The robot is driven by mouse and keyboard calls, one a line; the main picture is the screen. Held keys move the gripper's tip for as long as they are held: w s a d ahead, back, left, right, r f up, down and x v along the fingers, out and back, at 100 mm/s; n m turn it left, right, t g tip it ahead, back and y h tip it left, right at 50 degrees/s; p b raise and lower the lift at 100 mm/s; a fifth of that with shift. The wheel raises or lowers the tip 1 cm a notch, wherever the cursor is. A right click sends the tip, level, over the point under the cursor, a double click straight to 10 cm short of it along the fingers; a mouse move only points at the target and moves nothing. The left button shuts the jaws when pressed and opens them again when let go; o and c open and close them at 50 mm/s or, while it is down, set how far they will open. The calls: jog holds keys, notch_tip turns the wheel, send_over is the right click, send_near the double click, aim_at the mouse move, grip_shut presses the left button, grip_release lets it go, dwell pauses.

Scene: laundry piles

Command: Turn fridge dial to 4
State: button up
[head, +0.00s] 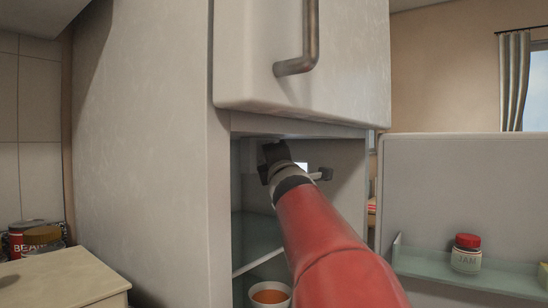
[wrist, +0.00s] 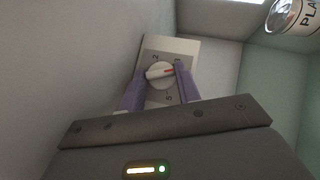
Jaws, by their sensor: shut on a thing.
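The fridge dial (wrist: 160,72) is a round white knob with a red mark, on a light grey numbered plate (wrist: 184,47). In the wrist view the red mark points right, near a figure that looks like 3; the figures are small and turned. My gripper (wrist: 159,78) has its two purple fingers on either side of the knob, shut on it. In the head view my gripper (head: 272,152) reaches into the upper part of the open fridge compartment; the dial cannot be made out there.
The freezer door (head: 300,85) with its metal handle is just above my arm. The open fridge door (head: 455,190) stands at right, with a jam jar (head: 466,254) on its shelf. A bowl of orange food (head: 270,294) sits low inside. A can (wrist: 292,18) shows upper right in the wrist view.

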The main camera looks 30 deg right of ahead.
jog(key=o, duration=1)
jog(key=shift+s, duration=0.1)
jog(key=b+v, duration=0.2)
jog(key=v, duration=0.5)
jog(key=shift+s+a+f, duration=0.15)
jog(key=shift+s, duration=0.15)
jog(key=shift+c, duration=0.3)
